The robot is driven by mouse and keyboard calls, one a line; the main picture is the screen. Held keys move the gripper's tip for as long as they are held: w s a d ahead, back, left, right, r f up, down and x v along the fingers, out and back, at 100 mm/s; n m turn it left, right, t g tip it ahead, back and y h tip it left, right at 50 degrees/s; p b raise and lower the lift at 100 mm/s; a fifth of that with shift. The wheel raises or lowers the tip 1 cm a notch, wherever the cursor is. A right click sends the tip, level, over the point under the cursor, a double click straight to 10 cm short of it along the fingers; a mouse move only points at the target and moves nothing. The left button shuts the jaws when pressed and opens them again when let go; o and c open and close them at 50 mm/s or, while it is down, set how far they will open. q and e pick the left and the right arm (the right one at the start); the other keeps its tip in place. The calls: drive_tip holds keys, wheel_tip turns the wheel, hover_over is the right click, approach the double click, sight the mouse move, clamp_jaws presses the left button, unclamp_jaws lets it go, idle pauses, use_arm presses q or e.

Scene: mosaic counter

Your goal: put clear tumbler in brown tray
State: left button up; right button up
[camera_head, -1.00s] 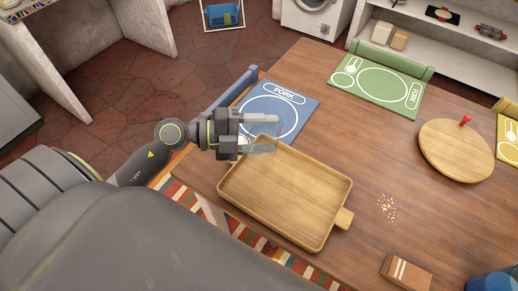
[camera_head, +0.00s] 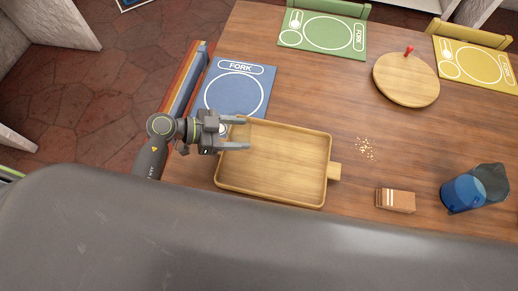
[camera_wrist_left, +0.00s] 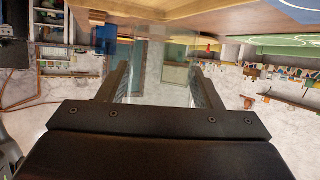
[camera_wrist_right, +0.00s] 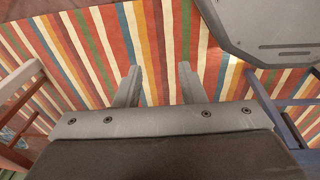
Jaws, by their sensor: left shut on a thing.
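The brown tray (camera_head: 285,165), a shallow wooden tray with a handle on its right side, lies on the table in the head view. My left gripper (camera_head: 240,132) is at the tray's upper left corner, in the picture above its left end. It is shut on the clear tumbler (camera_wrist_left: 160,80), which shows as see-through glass between the fingers in the left wrist view. In the head view the tumbler is hard to make out. My right gripper (camera_wrist_right: 158,85) shows only in its wrist view, open and empty above a striped rug.
A blue placemat (camera_head: 235,92) lies behind the tray. A round wooden board (camera_head: 405,82) with a red knob is at the upper right. Crumbs (camera_head: 365,148), a brown striped block (camera_head: 395,200) and a blue cup (camera_head: 462,193) are right of the tray. The tray's inside looks empty.

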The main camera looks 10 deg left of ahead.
use_arm(q)
wheel_tip(320, 180, down, 3)
drive_tip(key=shift+a+f, duration=0.1)
wheel_tip(320, 180, down, 5)
drive_tip(key=shift+r+b, duration=0.1)
drive_tip(key=shift+b, duration=0.2)
use_arm(e)
drive_tip(key=shift+a+f, duration=0.35)
drive_tip(key=shift+a, duration=0.2)
use_arm(q)
drive_tip(key=o, duration=1.5)
use_arm(e)
drive_tip(key=shift+d, duration=0.3)
use_arm(q)
drive_tip(key=b+v, duration=0.1)
drive_tip(key=v, duration=1.1)
use_arm(e)
drive_tip(key=shift+a+f, duration=0.1)
drive_tip(key=shift+f, duration=0.55)
